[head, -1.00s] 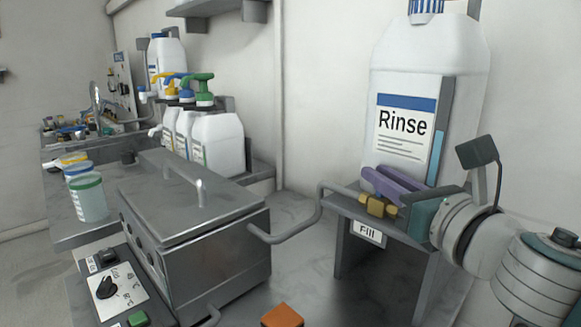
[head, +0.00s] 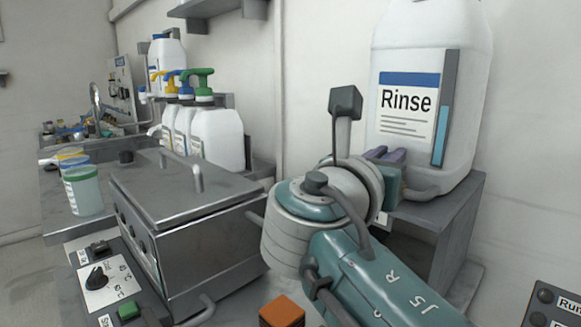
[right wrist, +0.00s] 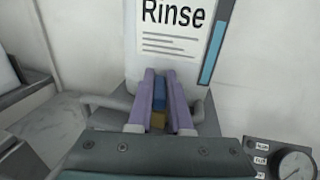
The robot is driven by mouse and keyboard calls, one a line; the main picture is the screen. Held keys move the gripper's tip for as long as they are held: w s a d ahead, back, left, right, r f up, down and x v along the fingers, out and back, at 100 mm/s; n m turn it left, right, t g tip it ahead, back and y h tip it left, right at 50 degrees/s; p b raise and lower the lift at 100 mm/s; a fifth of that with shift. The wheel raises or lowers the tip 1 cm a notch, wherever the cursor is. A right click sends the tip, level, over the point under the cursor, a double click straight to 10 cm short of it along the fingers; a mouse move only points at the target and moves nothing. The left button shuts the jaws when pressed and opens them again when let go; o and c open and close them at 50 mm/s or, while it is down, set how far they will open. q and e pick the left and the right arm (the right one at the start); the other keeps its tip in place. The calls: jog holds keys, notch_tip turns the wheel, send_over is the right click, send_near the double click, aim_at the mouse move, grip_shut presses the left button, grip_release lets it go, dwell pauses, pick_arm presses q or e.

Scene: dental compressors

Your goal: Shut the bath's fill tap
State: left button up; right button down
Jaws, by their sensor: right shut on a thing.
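The fill tap has a blue lever (right wrist: 159,92) and a brass body (right wrist: 158,120), seen in the right wrist view in front of the Rinse bottle. My right gripper (right wrist: 159,78) has its two purple fingers shut on the blue lever, one on each side. The lever lies along the fingers, across the line of the grey pipe (right wrist: 101,104). In the head view my right gripper (head: 386,154) reaches toward the bottle, and its wrist hides the tap. The metal bath (head: 210,250) stands left of my right arm with its lid down. My left gripper is not in view.
The Rinse bottle (head: 430,70) stands on a grey stand (head: 463,225) close behind my fingers. Pump bottles (head: 215,138) and lidded jars (head: 84,190) stand farther left. A control panel with a dial (right wrist: 292,167) is at the lower right of the wrist view.

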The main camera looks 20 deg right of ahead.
jog(key=shift+f+m+g+h+b, duration=0.1)
jog(key=shift+m+g+h+b, duration=0.7)
jog(key=shift+m+g+b, duration=0.6)
jog(key=shift+p, duration=0.35)
jog(key=shift+g, duration=0.4)
jog(key=c, duration=0.8)
grip_release()
jog(key=shift+c, duration=0.2)
jog(key=shift+d, duration=0.1)
